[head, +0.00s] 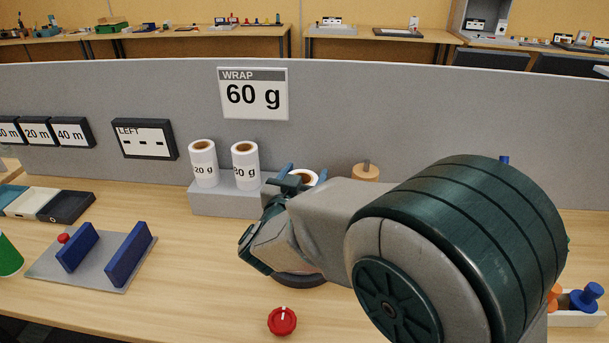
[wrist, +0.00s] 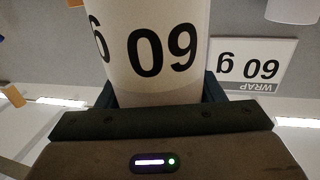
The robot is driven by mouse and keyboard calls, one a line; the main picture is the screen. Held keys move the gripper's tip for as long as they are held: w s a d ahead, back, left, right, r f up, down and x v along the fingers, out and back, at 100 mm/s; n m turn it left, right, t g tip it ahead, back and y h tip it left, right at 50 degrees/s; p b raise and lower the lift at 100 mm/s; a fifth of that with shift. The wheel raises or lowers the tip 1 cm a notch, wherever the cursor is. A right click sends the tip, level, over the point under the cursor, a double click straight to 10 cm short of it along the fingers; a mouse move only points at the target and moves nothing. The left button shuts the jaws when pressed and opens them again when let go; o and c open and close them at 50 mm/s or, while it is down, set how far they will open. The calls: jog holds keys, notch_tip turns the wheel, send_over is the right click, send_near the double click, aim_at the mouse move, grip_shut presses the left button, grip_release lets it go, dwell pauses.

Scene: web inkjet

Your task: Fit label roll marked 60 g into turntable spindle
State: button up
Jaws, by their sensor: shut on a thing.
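My gripper (head: 304,174) is shut on a white label roll (head: 305,178), whose top and brown core show between the fingertips in the head view. In the wrist view the roll (wrist: 160,60) fills the space between the dark fingers, and its "60" print reads upside down. A dark round base (head: 300,281), perhaps the turntable, shows partly below my gripper; my arm hides most of it. A tan cylinder with a grey pin (head: 366,173) stands behind my arm; I cannot tell whether it is the spindle.
Two rolls marked 20 g (head: 203,165) (head: 245,167) stand on a grey block (head: 225,204). A "WRAP 60 g" sign (head: 253,94) hangs on the grey partition. A red knob (head: 282,321) is at the front, and a blue-railed plate (head: 88,270) lies left.

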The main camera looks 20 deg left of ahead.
notch_tip(320, 180, down, 8)
jog(key=b, duration=0.5)
jog(key=shift+r+b, duration=0.25)
jog(key=shift+b, duration=0.1)
dwell(1.9)
jog(key=shift+r, duration=0.15)
jog(key=shift+r+p, duration=0.65)
jog(key=shift+r, duration=0.05)
jog(key=shift+r+p, duration=1.95)
jog(key=shift+r, duration=0.65)
jog(key=shift+f+b, duration=1.2)
jog(key=shift+f, duration=0.45)
